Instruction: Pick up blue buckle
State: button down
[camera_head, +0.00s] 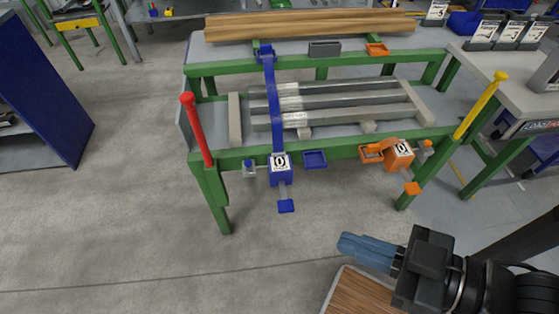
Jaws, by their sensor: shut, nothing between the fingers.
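A blue buckle (280,170) with a white face marked 0 hangs at the front green rail of the runout table, at the lower end of a blue strap (272,95). The strap runs back over the table to a blue fitting (265,52) at the rear rail. A blue tab (286,206) hangs below the buckle. My gripper (345,246), with blue fingers, is low in the picture, to the right of and nearer than the buckle, clear of it. It is shut and empty.
Grey metal bars (340,99) lie on the table. An orange buckle (398,155) and a small blue tray (315,159) sit along the front rail. Red (197,130) and yellow (481,106) posts rise at its ends. A wooden top (361,296) lies below my gripper.

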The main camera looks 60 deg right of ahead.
aim_at(266, 48)
jog(key=i+j, duration=0.15)
jog(key=i, duration=0.15)
jog(key=i+j, duration=0.2)
jog(key=i+j+z, duration=0.15)
jog(key=z, duration=0.2)
jog(key=i+j+z, duration=0.5)
jog(key=z, duration=0.9)
